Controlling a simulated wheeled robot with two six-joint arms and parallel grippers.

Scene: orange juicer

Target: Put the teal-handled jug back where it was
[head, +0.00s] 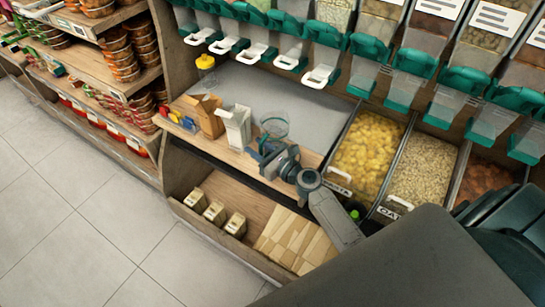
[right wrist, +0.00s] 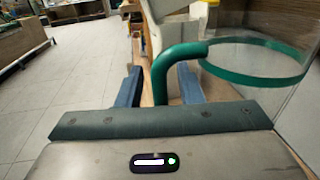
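The clear jug (head: 275,130) with a teal rim and handle is upright at the counter shelf's front, right of a white carton. In the right wrist view its teal handle (right wrist: 158,76) stands between the two blue fingers, with the teal rim (right wrist: 290,70) to the right. My right gripper (head: 264,155) is at the jug's near side. Its fingers (right wrist: 160,88) are apart, with gaps beside the handle. The gripper hides the jug's lower part in the head view, so its contact with the shelf is unclear. My left gripper is not in view.
A white carton (head: 236,127), a brown box (head: 203,115) and a yellow-topped container (head: 205,66) stand left of the jug. Food bins (head: 368,145) lie to the right. Dispensers (head: 325,62) hang above. The grey counter surface (head: 285,92) behind the jug is clear.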

